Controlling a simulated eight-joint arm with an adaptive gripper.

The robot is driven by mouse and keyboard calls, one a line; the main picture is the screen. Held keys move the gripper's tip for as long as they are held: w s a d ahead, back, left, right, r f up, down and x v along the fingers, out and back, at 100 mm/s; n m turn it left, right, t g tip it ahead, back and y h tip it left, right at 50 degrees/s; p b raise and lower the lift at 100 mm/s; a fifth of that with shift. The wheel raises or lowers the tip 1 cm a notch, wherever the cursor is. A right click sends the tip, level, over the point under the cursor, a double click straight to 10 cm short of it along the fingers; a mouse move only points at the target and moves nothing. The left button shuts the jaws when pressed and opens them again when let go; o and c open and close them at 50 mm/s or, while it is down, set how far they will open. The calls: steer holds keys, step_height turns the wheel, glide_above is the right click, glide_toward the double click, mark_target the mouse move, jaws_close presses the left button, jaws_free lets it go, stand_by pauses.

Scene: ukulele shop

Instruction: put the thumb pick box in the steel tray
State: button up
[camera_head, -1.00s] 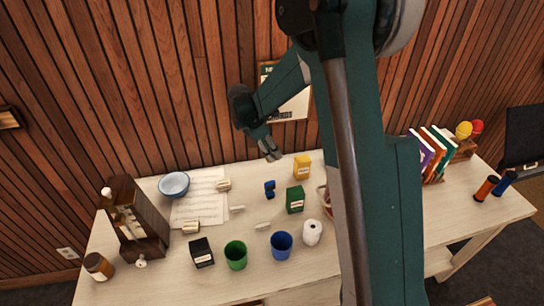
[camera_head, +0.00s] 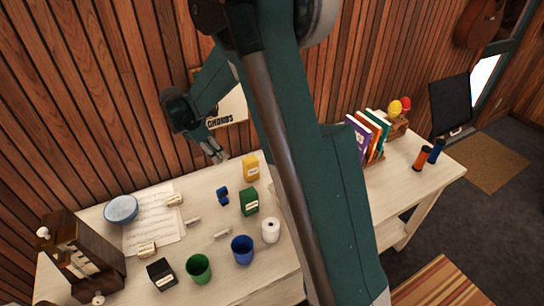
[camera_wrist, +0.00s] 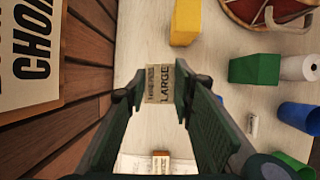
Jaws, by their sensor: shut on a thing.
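My gripper (camera_wrist: 158,98) is shut on a small cream box (camera_wrist: 160,84) with a label whose readable word is "LARGE"; I take it as the thumb pick box. In the head view my gripper (camera_head: 217,155) is above the back of the table, near the wall, and the box is too small there to make out well. In the wrist view the box sits between the two fingertips, with pale tabletop beyond it. I cannot see a steel tray in either view; my arm hides part of the table.
A yellow box (camera_head: 251,169), green box (camera_head: 249,201), blue cup (camera_head: 242,250), green cup (camera_head: 198,268) and white roll (camera_head: 270,230) stand on the table (camera_head: 235,289). A blue bowl (camera_head: 121,209) is at left. Books (camera_head: 369,138) stand at right, beyond my arm.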

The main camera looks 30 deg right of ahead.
step_height(320, 180, up, 5)
steer(key=shift+r, duration=0.2)
steer(key=shift+d, duration=0.6)
steer(key=s+d+p, duration=0.2)
steer(key=s+d, duration=0.1)
steer(key=d, duration=2.3)
steer(key=shift+m, duration=0.3)
steer(key=shift+a+f, duration=0.1)
steer(key=shift+f, duration=2.45)
step_height(320, 180, down, 6)
steer(key=shift+f+b, duration=0.15)
steer(key=shift+b, duration=0.25)
